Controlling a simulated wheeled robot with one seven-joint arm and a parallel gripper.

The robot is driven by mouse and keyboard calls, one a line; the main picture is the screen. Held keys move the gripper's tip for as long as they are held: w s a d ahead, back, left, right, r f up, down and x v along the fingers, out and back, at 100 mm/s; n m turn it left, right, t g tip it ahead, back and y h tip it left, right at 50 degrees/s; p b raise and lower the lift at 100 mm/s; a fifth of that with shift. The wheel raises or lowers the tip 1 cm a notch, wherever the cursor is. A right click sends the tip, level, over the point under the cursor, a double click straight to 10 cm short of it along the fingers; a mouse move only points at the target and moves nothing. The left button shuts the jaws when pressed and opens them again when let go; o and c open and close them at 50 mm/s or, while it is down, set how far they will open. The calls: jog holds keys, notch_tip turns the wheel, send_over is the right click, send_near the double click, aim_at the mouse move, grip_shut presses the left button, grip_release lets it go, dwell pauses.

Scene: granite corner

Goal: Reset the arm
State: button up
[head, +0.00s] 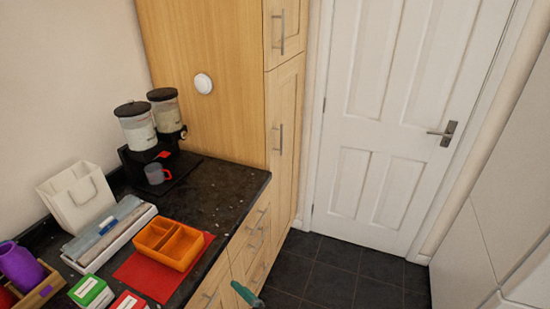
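I see no clear gripper in the head view. A small teal piece (246,294) shows at the bottom edge in front of the drawers. I cannot tell whether it is part of my arm or a separate thing, and what lies below it is cut off by the frame.
A dark granite counter (225,190) runs along the left. It holds an orange divided tray (183,254) on a red mat (139,276), a grey-and-red mug (155,174), a black dispenser stand and a white bag (76,195). Dark floor (345,272) is clear before the white door (380,120).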

jog(key=s+d+f+n+t+h, duration=0.3)
jog(key=s+d+f+n+h, duration=0.4)
jog(key=s+d, duration=0.5)
jog(key=s+r+n+t, duration=0.1)
jog(key=s+r+n, duration=0.1)
jog(key=s+n, duration=0.4)
jog(key=s+r+n+t+h, duration=0.1)
jog(key=s+r+n, duration=0.1)
jog(key=s+n, duration=0.4)
jog(key=shift+v, duration=1.1)
